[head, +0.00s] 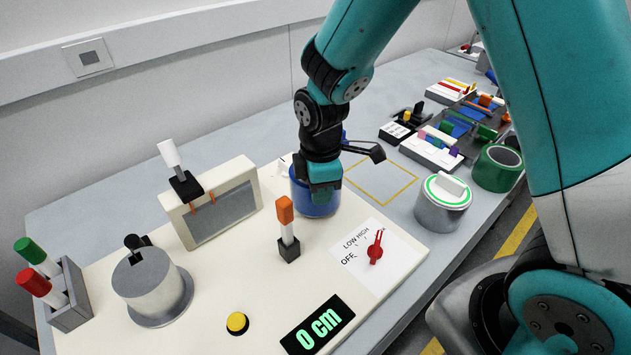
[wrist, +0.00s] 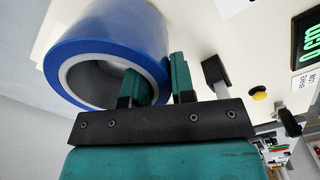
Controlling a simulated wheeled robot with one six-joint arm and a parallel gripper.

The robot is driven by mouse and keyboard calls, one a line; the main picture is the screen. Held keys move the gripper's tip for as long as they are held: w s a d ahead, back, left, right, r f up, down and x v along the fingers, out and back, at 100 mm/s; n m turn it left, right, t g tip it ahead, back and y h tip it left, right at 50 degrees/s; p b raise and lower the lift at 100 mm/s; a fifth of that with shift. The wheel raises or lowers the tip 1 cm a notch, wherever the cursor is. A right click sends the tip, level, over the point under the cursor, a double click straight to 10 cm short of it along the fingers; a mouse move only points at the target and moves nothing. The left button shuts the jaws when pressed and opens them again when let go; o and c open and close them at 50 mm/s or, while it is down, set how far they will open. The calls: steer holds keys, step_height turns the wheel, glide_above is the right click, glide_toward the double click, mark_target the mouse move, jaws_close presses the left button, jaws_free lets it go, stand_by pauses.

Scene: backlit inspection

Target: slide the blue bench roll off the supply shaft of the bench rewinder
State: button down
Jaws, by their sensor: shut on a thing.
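The blue bench roll (head: 318,207) stands at the back right of the cream bench rewinder (head: 218,276). In the wrist view the roll (wrist: 105,35) shows its pale core end-on. My gripper (wrist: 158,77) is shut on the roll's wall, one finger inside the core and the other against the outside. In the head view my gripper (head: 323,188) reaches down onto the roll from above and hides its top. The supply shaft does not show in either view, so I cannot tell how far the roll sits on it.
An orange-tipped lever (head: 287,225) and a red knob (head: 376,246) stand close to the roll. A framed window (head: 220,208) rises to its left. A yellow-outlined square (head: 382,182) on the table is empty.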

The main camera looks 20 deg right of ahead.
steer(key=shift+r, duration=0.2)
steer(key=shift+r+p, duration=3.35)
steer(key=shift+r, duration=0.35)
